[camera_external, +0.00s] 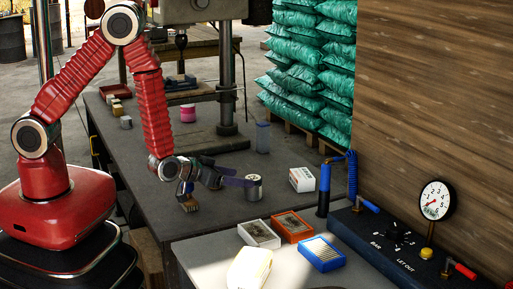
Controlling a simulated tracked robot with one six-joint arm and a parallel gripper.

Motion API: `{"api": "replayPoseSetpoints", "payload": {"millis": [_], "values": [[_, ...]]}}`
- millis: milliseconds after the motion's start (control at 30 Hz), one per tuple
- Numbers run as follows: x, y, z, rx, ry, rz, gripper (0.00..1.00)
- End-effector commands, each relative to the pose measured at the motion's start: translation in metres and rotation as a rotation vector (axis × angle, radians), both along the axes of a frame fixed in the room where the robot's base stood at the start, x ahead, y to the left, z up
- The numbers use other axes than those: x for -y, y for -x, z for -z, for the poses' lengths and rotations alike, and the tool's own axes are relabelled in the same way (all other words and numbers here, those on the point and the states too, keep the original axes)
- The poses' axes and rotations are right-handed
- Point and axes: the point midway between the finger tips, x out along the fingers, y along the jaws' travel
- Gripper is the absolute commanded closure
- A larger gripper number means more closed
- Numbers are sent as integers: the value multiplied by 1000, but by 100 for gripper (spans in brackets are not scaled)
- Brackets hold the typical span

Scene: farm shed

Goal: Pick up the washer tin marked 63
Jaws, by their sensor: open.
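A small grey cylindrical tin (253,190) stands upright on the dark workbench (225,222), right of my gripper. Its marking is too small to read, so I cannot tell if it is the tin marked 63. My gripper (243,182) is low over the bench, pointing right, with its dark fingers at the tin's near-left side. The jaws are open. I cannot tell whether a finger touches the tin or how far the fingers reach around it.
A brush-like object (187,197) lies below my wrist. A white box (302,179) stands right of the tin, and a blue clear container (262,137) behind it. Open trays (320,254) and a gauge panel (405,243) are in front. A drill-press column (227,80) rises behind.

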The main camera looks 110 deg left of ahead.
Motion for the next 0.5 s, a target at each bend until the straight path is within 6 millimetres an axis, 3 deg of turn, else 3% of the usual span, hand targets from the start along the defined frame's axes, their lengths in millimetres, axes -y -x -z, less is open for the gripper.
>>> {"api": "replayPoseSetpoints", "payload": {"millis": [300,500], "values": [[-35,-25,18,1,1,-2,33],[-41,-30,21,1,1,0,33]]}}
